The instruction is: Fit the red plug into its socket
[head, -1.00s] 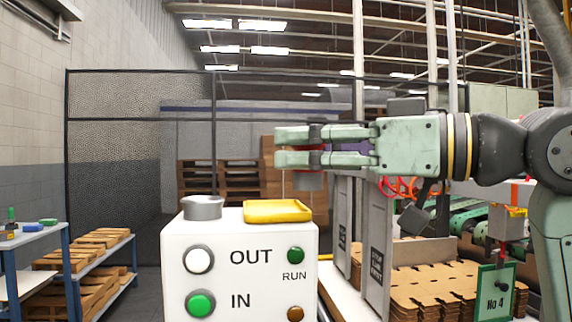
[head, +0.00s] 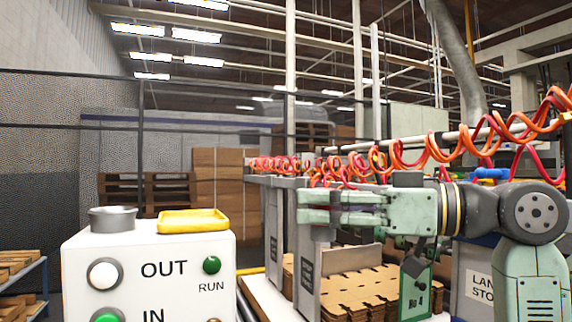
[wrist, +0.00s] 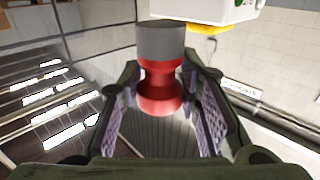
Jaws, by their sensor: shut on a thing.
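My gripper (head: 312,207) is shut on the red plug (wrist: 165,90), which shows between the finger pads in the wrist view. The plug has a red waisted body and a wide grey end. In the head view the fingers hide most of the plug. A round grey cup-like ring (head: 112,219), which looks like the socket, sits on top of the white control box (head: 150,285). My gripper is in the air to the right of the box, apart from the ring. The inside of the ring is hidden from this angle.
A yellow tray (head: 193,220) lies on the box beside the ring. Behind my gripper are grey posts (head: 311,265), stacked cardboard blanks (head: 350,290) and coiled orange hoses (head: 400,155). The air above the box is clear.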

